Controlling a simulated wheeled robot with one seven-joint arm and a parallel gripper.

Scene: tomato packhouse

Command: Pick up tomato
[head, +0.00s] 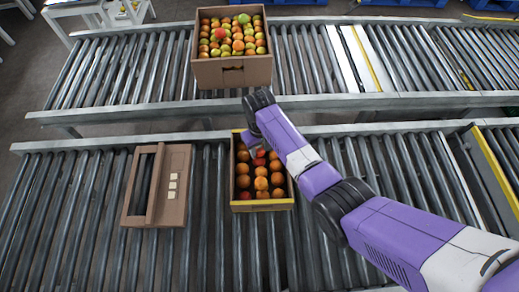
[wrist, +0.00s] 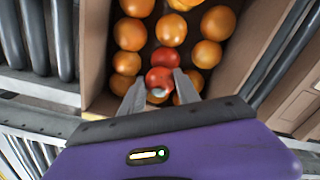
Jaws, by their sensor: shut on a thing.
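In the wrist view my gripper (wrist: 157,88) is shut on a red tomato (wrist: 159,76), with a finger on each side of it. A second red tomato (wrist: 165,57) lies just beyond it, seeming to touch it. Several orange tomatoes (wrist: 130,34) surround them in the cardboard box (wrist: 98,50). In the head view this box (head: 263,204) is on the near conveyor, and my arm reaches into its far end. My gripper's fingers and the held tomato are mostly hidden there by my arm. I cannot tell whether the held tomato is clear of the box floor.
A larger box (head: 233,72) full of red, orange and green tomatoes stands on the far roller conveyor (head: 130,65). A brown tray (head: 173,195) with small pale blocks lies left of the near box on the near conveyor (head: 60,200). The rollers between them are mostly bare.

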